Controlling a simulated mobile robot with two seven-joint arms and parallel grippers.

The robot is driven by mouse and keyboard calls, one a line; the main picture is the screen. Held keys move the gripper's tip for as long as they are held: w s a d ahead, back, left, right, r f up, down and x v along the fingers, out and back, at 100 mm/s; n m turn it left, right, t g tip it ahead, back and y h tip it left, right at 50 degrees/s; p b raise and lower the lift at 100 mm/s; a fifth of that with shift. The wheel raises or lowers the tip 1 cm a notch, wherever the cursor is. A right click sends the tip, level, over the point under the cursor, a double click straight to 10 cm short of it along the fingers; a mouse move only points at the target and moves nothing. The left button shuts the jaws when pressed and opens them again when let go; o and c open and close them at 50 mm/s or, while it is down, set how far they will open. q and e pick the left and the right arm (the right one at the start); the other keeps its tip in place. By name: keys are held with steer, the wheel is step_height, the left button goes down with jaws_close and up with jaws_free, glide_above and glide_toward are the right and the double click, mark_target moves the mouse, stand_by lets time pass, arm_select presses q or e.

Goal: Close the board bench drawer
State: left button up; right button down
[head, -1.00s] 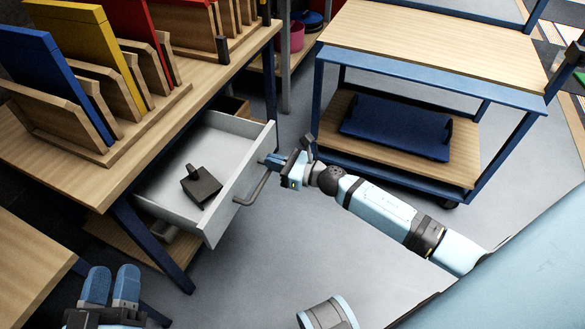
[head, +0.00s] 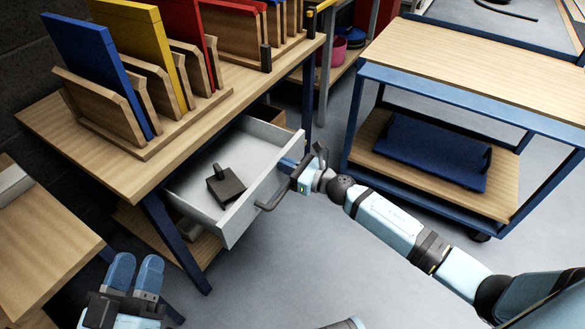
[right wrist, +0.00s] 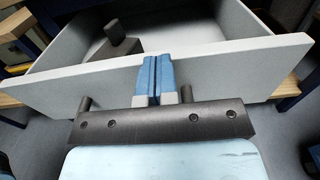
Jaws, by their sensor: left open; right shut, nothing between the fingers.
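The board bench drawer (head: 243,217) is a pale grey open box standing well out from under the wooden bench top (head: 160,151). Its front panel also shows in the right wrist view (right wrist: 235,62). A dark bar handle (head: 272,197) is on its front. A dark blocky object (head: 226,186) lies inside. My right gripper (head: 288,165) is shut and empty at the drawer front, beside the handle. In the right wrist view its blue fingertips (right wrist: 155,72) overlap the front panel and look to be against it. My left gripper (head: 134,272) is open and empty, low at the left, away from the drawer.
Blue, yellow and red panels (head: 137,52) stand in wooden racks on the bench. A blue-framed cart (head: 455,91) with a blue tray (head: 432,150) on its lower shelf stands at the right. Another wooden table (head: 40,240) is at the left. Floor in front of the drawer is clear.

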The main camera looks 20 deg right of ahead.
mark_target(274, 159)
steer(key=x, duration=0.4)
steer(key=shift+b, duration=0.4)
steer(key=b+x, duration=0.3)
steer(key=x, duration=0.9)
steer(key=shift+b, duration=0.4)
arm_select(q)
step_height(274, 159, down, 7)
steer(key=g, duration=0.2)
steer(key=shift+w+d+r+m+g, duration=0.15)
steer(key=shift+d+m+g, duration=0.25)
arm_select(e)
steer(key=shift+x, duration=0.95)
steer(key=shift+s, duration=0.1)
